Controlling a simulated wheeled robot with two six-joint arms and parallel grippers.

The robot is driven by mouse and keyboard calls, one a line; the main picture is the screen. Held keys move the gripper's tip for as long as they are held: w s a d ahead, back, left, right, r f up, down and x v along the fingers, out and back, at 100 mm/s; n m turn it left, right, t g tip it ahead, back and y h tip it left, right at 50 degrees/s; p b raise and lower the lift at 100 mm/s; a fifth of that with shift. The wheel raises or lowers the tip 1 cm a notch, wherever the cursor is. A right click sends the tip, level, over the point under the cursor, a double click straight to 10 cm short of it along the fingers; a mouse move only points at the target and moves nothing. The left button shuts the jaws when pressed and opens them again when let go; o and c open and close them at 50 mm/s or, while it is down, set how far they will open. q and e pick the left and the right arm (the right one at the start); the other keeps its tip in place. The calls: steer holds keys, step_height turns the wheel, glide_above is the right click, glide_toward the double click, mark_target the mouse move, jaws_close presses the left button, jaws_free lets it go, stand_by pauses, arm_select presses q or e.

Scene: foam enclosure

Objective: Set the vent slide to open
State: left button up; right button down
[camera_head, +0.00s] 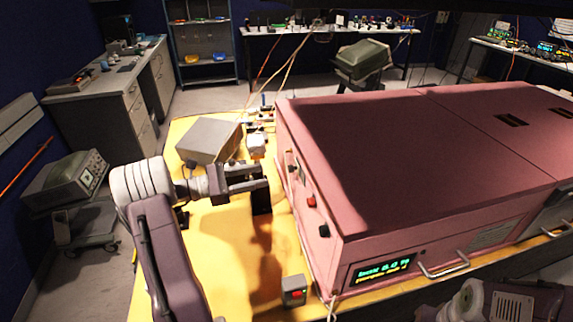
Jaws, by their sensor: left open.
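The pink foam enclosure (400,150) fills the right half of the head view, its lid closed. Its left side face carries small fittings, including a red-marked switch (311,201) and a black knob-like part (324,231). I cannot tell which fitting is the vent slide or where it is set; part of that face is steeply foreshortened. My left gripper (264,182) is open and points right, just left of that face, with a visible gap to it. It appears empty. Part of my right arm shows at the bottom right, but its gripper is not in view.
The enclosure stands on a yellow bench (215,275). A grey box (209,140) and small parts lie behind my left gripper. A small box with a red button (294,291) sits near the front corner. A lit display (382,269) and metal handle (443,270) are on the front.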

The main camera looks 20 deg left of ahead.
mark_target(289, 168)
arm_select(q)
steer(key=p+x, duration=0.1)
steer(key=x, duration=0.7)
steer(key=shift+w+f+p, duration=0.15)
steer(key=shift+w+p, duration=0.15)
steer(key=shift+d, duration=0.1)
steer(key=shift+s, duration=0.2)
steer(key=shift+w, duration=0.2)
steer(key=c, duration=0.6)
jaws_close()
